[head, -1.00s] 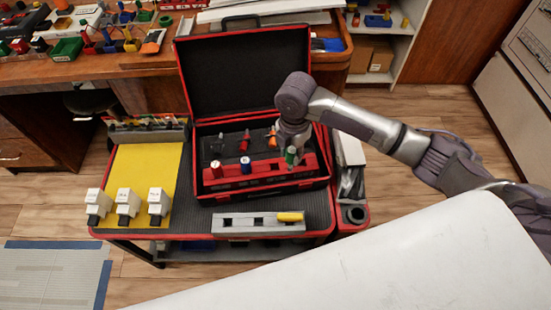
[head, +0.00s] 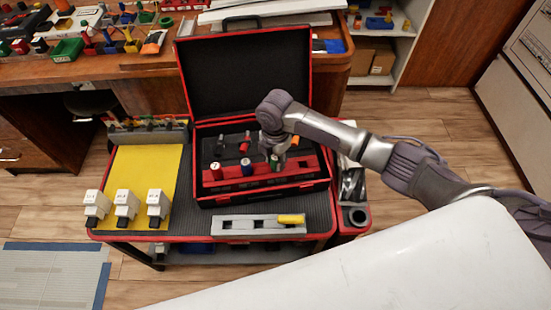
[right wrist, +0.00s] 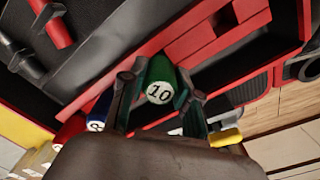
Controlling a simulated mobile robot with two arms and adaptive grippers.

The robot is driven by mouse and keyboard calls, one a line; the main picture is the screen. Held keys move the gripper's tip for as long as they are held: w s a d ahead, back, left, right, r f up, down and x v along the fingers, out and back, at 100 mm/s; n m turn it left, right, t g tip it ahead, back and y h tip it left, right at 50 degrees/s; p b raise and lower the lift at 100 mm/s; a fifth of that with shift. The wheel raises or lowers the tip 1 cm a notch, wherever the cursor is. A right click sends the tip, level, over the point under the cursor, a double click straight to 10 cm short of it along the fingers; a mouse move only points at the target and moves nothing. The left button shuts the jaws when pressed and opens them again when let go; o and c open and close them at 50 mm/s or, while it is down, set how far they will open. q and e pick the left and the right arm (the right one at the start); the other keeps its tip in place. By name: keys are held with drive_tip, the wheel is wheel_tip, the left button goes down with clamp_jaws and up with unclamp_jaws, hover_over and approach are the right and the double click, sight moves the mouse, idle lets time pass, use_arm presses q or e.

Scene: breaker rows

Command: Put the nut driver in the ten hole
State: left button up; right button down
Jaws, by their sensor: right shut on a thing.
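The nut driver (head: 275,162) has a green handle. Its end cap reads 10 in the right wrist view (right wrist: 159,80). My right gripper (head: 274,151) is shut on this handle, one finger on each side, over the red rack (head: 306,165) in the open case. A red-handled driver (head: 216,172) and a blue-handled driver (head: 246,166) stand in the rack to its left. The green driver is close beside the blue one. Its lower end and the hole under it are hidden, so I cannot tell whether its tip is in the hole. My left gripper is out of view.
The case lid (head: 243,75) stands open behind. Several tools lie in the case's black tray (head: 208,150). A grey holder with a yellow piece (head: 291,218) lies in front. White breakers (head: 126,204) stand at the left on a yellow mat (head: 150,165).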

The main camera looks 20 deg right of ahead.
drive_tip(key=shift+f, duration=0.15)
drive_tip(key=c, duration=0.8)
unclamp_jaws()
drive_tip(key=shift+c, duration=0.2)
wheel_tip(320, 180, up, 12)
drive_tip(key=p, duration=0.1)
drive_tip(key=shift+r, duration=0.2)
drive_tip(key=shift+f, duration=0.1)
